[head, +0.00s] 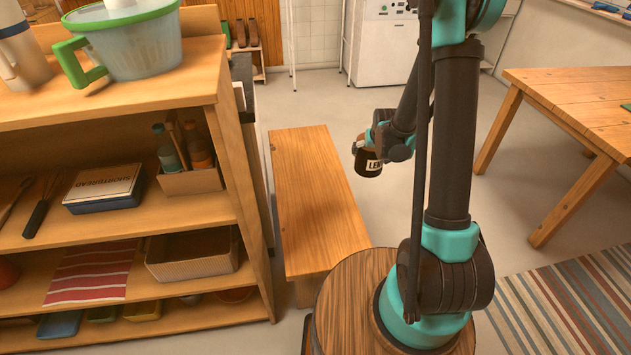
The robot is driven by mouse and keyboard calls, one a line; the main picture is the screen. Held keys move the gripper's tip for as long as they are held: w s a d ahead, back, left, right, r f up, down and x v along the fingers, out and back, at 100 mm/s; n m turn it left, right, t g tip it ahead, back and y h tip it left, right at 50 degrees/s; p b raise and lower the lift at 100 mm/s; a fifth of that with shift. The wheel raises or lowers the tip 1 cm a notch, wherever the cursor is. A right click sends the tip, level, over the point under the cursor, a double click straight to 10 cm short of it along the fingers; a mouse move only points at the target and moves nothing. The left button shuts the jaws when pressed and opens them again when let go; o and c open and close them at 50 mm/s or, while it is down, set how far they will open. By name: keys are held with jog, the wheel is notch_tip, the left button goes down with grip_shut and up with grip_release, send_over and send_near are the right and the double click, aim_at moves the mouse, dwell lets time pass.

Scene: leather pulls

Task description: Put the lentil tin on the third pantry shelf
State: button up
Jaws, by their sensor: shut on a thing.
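A small dark tin (369,163) with a white label starting "LE" is held in my gripper (372,142), right of the wooden bench in the head view. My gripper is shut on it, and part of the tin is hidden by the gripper. The tin is upright or nearly so, in the air, well apart from the shelves. A wooden shelf unit (217,115) stands at the left. Its levels hold several things. I cannot tell from this view which level is the third pantry shelf.
A low wooden bench (312,200) stands between the shelf unit and my arm. A shortbread tin (105,187), a bottle caddy (190,181) and a basket (193,262) occupy the shelves. A green-handled tub (130,45) sits on top. A wooden table (580,100) is at the right.

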jog(key=w+a+n+y, duration=0.1)
jog(key=w+a, duration=0.2)
jog(key=a, duration=0.5)
jog(key=w+a+r+n, duration=0.1)
jog(key=w+a, duration=0.3)
jog(key=a, duration=0.3)
jog(key=w+a+n+y, duration=0.1)
jog(key=w+a, duration=0.2)
jog(key=a, duration=0.5)
notch_tip(320, 180, down, 19)
jog(key=shift+f, duration=0.2)
jog(key=shift+f, duration=0.1)
jog(key=o, duration=1.6)
jog(key=shift+c, duration=0.2)
jog(key=v, duration=1.2)
jog(key=shift+a+r, duration=0.25)
